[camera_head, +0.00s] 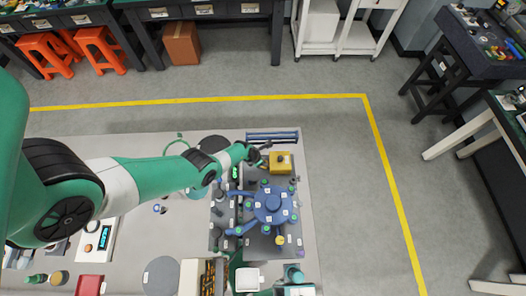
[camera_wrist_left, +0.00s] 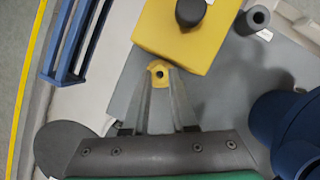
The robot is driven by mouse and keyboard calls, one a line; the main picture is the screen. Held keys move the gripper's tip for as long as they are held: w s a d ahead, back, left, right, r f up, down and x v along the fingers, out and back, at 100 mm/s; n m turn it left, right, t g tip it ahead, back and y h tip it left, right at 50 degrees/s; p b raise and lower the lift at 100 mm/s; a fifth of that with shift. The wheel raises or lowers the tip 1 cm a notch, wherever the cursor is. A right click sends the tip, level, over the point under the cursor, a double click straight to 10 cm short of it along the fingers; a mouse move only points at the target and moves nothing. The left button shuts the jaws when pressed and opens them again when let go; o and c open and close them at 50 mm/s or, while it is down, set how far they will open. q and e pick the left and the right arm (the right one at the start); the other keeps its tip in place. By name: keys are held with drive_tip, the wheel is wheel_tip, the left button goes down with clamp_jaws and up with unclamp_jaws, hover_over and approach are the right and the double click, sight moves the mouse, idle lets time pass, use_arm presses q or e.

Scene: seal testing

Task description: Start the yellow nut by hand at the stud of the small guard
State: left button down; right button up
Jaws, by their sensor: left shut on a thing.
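My left gripper (camera_head: 264,155) reaches in from the left to the upper part of the work table. In the left wrist view its two grey fingers (camera_wrist_left: 159,82) come together on a small yellow nut (camera_wrist_left: 153,69) with a dark hole. The nut appears right beside the lower edge of a yellow block (camera_wrist_left: 173,40), which has a dark round knob on top; I cannot tell if they touch. This block (camera_head: 281,168) also shows in the head view, just right of the gripper. I cannot make out which part is the small guard or its stud. My right gripper is not seen.
A blue round flanged fixture (camera_head: 272,205) stands below the block, with several green-topped posts around it. A blue rail rack (camera_head: 272,135) lies behind the gripper. A grey hollow cylinder (camera_wrist_left: 257,17) stands near the block. Small parts crowd the plate.

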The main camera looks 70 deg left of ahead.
use_arm(q)
drive_tip(key=shift+f, duration=0.1)
drive_tip(key=shift+m, duration=0.4)
drive_tip(key=shift+a+m+h+b, duration=0.15)
drive_tip(key=shift+m+h+b, duration=0.65)
drive_tip(key=shift+m, duration=0.8)
drive_tip(key=shift+a+f+m+h+b, duration=0.15)
drive_tip(key=shift+m+h+b, duration=0.45)
drive_tip(key=shift+m+b, duration=0.85)
drive_tip(key=shift+m+g, duration=0.3)
drive_tip(key=shift+m, duration=0.25)
